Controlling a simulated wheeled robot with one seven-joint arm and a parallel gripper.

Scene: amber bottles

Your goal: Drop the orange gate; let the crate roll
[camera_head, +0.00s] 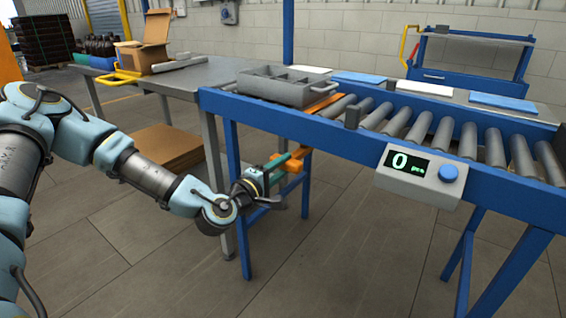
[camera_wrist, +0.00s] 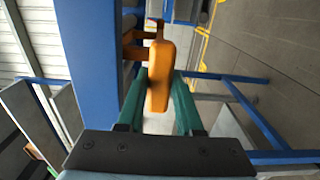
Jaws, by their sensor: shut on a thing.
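The orange gate (camera_head: 323,104) shows as an orange strip across the conveyor, just right of the grey crate; how far it stands up is hard to tell. Its orange handle (camera_head: 297,168) hangs below the blue side rail, and it also shows in the wrist view (camera_wrist: 162,72). My gripper (camera_head: 291,160) has green fingers and is shut on this handle, one finger on each side in the wrist view (camera_wrist: 160,92). The grey crate (camera_head: 268,88), with open compartments, sits upright at the left end of the conveyor, beside the gate.
The roller conveyor (camera_head: 433,128) is clear right of the gate. A counter box (camera_head: 418,177) on its front rail reads 0. A grey table (camera_head: 180,78) with an open carton (camera_head: 145,52) adjoins at left. Flat cardboard (camera_head: 165,147) lies below it. A blue cart (camera_head: 470,58) stands behind.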

